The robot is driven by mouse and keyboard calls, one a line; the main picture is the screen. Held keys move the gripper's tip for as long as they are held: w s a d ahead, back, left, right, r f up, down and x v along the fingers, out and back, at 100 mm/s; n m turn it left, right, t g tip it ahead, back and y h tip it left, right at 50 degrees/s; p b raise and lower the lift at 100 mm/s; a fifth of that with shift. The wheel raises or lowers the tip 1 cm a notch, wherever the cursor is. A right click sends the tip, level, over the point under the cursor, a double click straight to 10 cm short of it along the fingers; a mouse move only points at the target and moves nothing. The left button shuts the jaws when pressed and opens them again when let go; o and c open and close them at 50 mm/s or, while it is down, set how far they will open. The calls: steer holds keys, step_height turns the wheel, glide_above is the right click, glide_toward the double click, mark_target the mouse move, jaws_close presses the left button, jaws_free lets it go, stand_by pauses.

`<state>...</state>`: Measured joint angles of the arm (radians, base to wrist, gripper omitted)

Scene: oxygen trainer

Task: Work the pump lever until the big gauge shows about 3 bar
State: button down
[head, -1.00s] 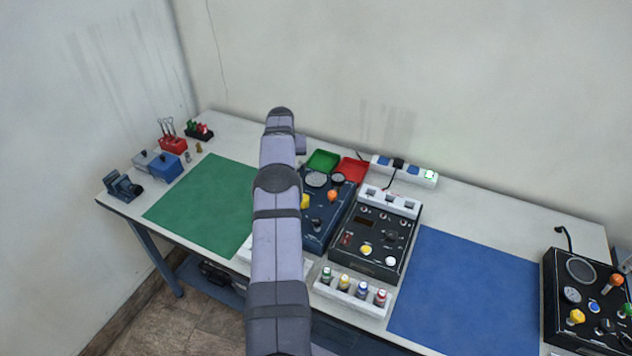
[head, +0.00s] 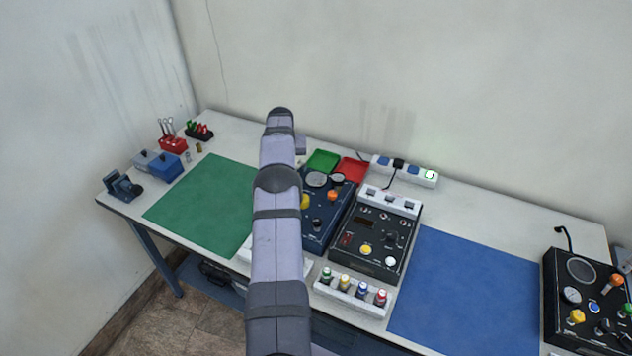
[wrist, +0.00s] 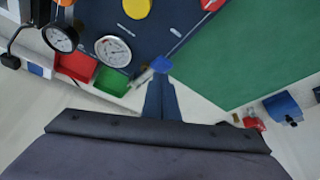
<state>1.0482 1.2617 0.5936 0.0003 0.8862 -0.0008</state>
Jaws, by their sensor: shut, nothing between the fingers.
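The dark blue trainer panel (head: 318,232) stands mid-table in the head view, partly behind my arm; it also fills the top of the wrist view (wrist: 105,18). The larger-looking white gauge (wrist: 113,50) shows near the panel's back edge; its reading is too small to tell. A second round gauge (wrist: 60,38) is beside it. My gripper (wrist: 161,66) is shut and empty, near the rod's lower end; contact cannot be told.
A yellow knob (wrist: 137,8) sits on the panel. Red (head: 352,168) and green (head: 322,161) trays lie behind it. A black box (head: 375,240) and a bottle rack (head: 354,293) stand to its right. The green mat (head: 205,205) and blue mat (head: 465,290) are clear.

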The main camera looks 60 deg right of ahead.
steer(key=shift+f, duration=0.25)
steer(key=shift+f+b, duration=0.5)
steer(key=shift+b, duration=0.05)
steer(key=shift+f, duration=0.1)
steer(key=shift+f+b, duration=1.3)
steer(key=shift+f, duration=0.4)
steer(key=shift+r, duration=0.2)
steer(key=shift+r+p, duration=0.9)
steer(key=shift+r, duration=0.85)
